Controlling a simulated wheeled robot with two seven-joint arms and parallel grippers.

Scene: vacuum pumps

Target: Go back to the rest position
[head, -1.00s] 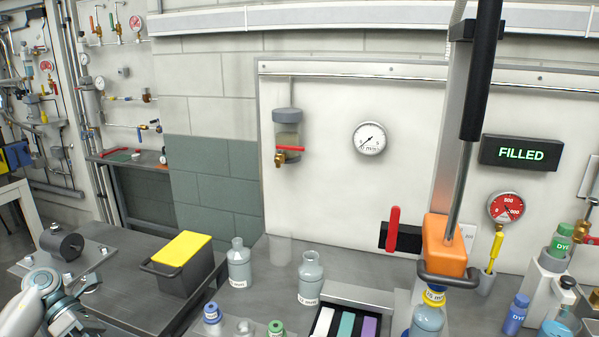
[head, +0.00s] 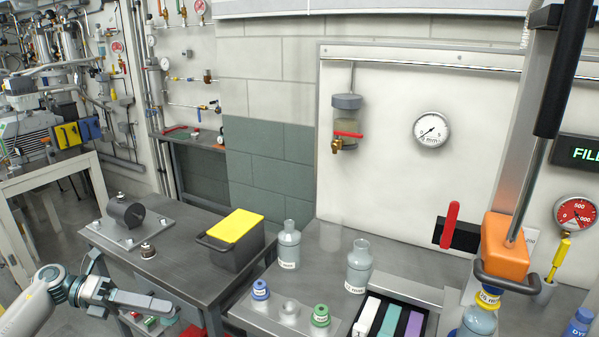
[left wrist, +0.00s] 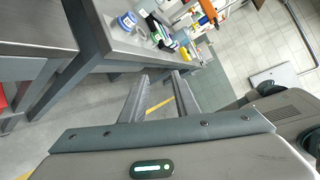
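My left gripper (head: 140,298) is at the lower left of the head view, in front of the grey side table (head: 185,290). In the left wrist view its two fingers (left wrist: 161,76) stand apart with nothing between them. The floor and the legs of a table show beyond them. My right gripper is in neither view.
The side table carries a yellow-lidded box (head: 235,228) and a dark cylinder on a plate (head: 125,212). The workbench (head: 320,238) holds clear bottles (head: 289,245), blue-capped (head: 260,290) and green-capped (head: 321,316) bottles, and an orange block (head: 506,246) over a bottle.

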